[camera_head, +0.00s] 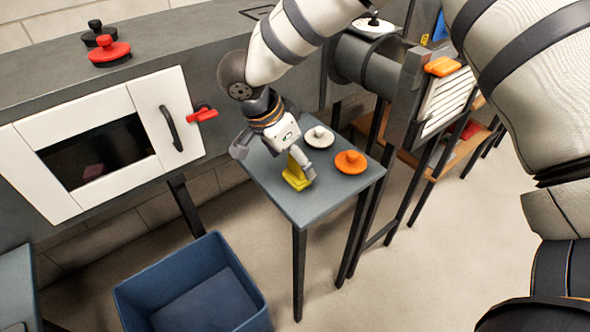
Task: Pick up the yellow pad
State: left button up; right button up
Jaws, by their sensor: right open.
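The yellow pad (294,180) sits on the small grey table (315,211), near its front left side. It has a flat base and an upright part. My right gripper (274,164) is open above the table, pointing down. One finger is out to the left over the table's edge, and the other overlaps the pad's upper right side in the picture. I cannot tell whether that finger touches the pad. My left gripper is not in view.
A white knobbed disc (319,138) and an orange knobbed disc (351,161) are on the table, close right of the gripper. A blue bin (240,276) stands on the floor below left. A white door (165,87) with a red latch (203,114) is at left.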

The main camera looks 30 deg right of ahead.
jog(key=x, duration=0.5)
jog(key=shift+w+d, duration=0.2)
jog(key=shift+d, duration=0.15)
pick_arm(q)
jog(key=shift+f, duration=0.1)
pick_arm(e)
jog(key=c, duration=1.4)
jog(key=shift+o, duration=0.2)
